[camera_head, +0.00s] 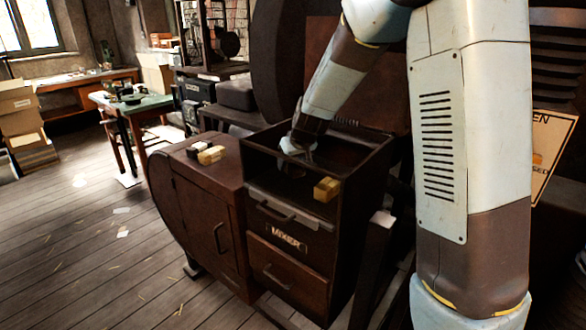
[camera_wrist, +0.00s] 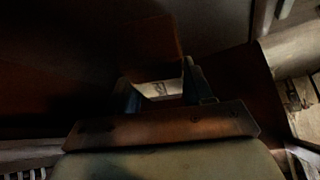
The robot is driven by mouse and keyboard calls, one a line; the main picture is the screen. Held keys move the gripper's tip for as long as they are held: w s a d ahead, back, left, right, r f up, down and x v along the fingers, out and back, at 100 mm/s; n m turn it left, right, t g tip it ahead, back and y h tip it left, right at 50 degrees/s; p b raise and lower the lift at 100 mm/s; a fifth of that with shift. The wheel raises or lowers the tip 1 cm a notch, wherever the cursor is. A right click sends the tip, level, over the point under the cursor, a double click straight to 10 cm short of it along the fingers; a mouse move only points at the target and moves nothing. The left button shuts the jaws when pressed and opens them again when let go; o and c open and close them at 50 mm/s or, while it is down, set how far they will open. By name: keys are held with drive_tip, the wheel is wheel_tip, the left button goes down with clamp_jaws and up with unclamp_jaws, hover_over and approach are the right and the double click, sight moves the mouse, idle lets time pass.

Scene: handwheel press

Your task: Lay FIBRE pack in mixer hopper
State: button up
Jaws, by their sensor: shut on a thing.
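The mixer (camera_head: 288,238) is a dark brown machine with a lettered front and an open box-shaped hopper (camera_head: 372,160) on top. My gripper (camera_head: 297,166) points down inside the hopper's opening, near its left side. In the wrist view my gripper (camera_wrist: 160,88) is shut on a pale pack (camera_wrist: 158,89) with dark marks between its fingers. The marks are too small and dark to read, so I cannot confirm it is the FIBRE pack. In the head view the held pack is hard to make out, and I cannot tell whether it touches the hopper floor.
A yellow block (camera_head: 327,189) sits at the hopper's front edge. A yellowish pack (camera_head: 211,155) and a white-and-dark one (camera_head: 190,143) lie on the brown cabinet (camera_head: 203,205) at left. The hopper walls stand close around my gripper. The wooden floor at left is mostly clear.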

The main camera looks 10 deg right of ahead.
wheel_tip(320, 180, down, 2)
drive_tip(key=shift+f, duration=0.2)
drive_tip(key=o, duration=1.2)
drive_tip(key=shift+c, duration=0.2)
drive_tip(key=v, duration=1.2)
